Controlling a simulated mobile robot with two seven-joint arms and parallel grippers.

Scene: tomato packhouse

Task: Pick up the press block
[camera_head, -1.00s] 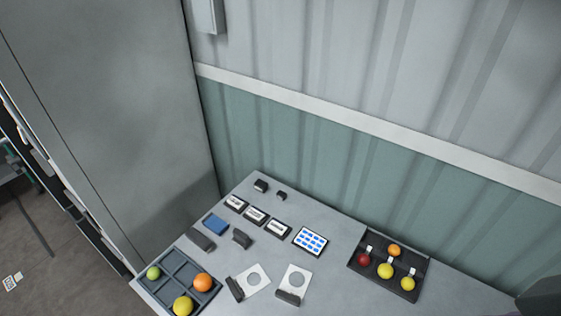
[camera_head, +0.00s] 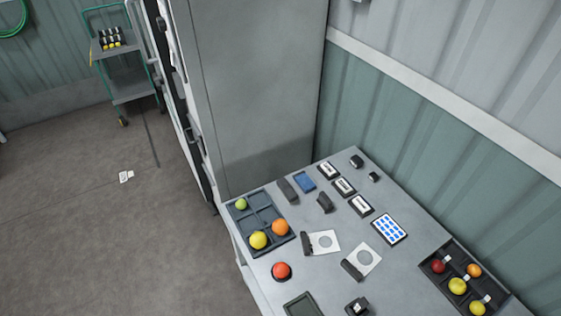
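Several dark blocks lie on the grey table (camera_head: 300,268), and I cannot tell for sure which is the press block. One long dark grey block (camera_head: 287,190) lies beside the blue pad (camera_head: 305,182). A dark, shaped block (camera_head: 325,203) lies just right of it, nearer the table's middle. Two small black blocks, one larger (camera_head: 356,161) and one smaller (camera_head: 374,177), stand at the far edge. A dark block with a pale top (camera_head: 357,306) is at the bottom edge, partly cut off. Neither of my grippers is in view.
A divided tray (camera_head: 257,199) holds green, yellow and orange fruits. A red fruit (camera_head: 282,270) sits nearer. A grey cabinet (camera_head: 258,90) stands behind.

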